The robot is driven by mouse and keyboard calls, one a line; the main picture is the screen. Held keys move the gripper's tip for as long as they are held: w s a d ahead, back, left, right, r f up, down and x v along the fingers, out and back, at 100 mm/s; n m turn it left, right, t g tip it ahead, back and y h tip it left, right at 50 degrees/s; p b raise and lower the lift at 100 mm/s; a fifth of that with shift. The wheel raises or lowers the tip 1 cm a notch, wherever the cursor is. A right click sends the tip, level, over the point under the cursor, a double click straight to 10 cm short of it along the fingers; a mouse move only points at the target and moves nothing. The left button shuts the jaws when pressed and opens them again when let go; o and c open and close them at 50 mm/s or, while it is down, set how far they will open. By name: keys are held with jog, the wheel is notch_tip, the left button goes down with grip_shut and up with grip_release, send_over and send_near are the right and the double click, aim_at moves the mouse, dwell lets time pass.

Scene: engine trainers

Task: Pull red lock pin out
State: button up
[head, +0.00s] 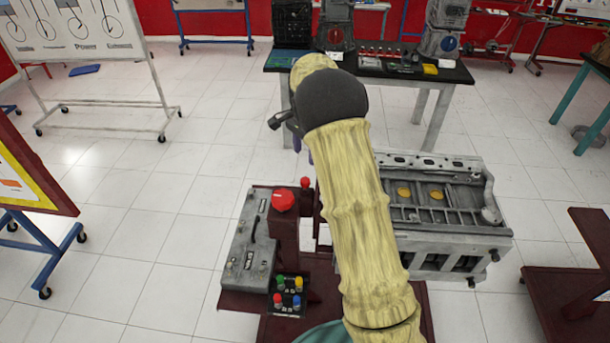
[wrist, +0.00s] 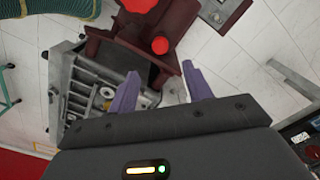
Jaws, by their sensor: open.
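A small red knob, which looks like the head of the red lock pin (head: 305,182), stands on the dark red stand beside the engine block in the head view. It also shows in the wrist view (wrist: 160,45), just beyond and between my fingertips. My gripper (wrist: 160,70) is open, with two purple fingers spread apart and nothing between them. In the head view my arm hides most of the gripper. I cannot tell how far the fingertips are from the knob. The shaft of the pin is not visible.
A larger red button (head: 284,201) sits close to the knob on the same stand. A grey engine block (head: 435,205) is to its right and a grey box (head: 250,245) to its left. Coloured buttons (head: 288,292) are in front. A black-topped table (head: 450,75) stands behind.

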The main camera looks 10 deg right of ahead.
aim_at(305, 179)
notch_tip(305, 179, down, 11)
jog(key=p, duration=0.3)
jog(key=shift+c, duration=0.4)
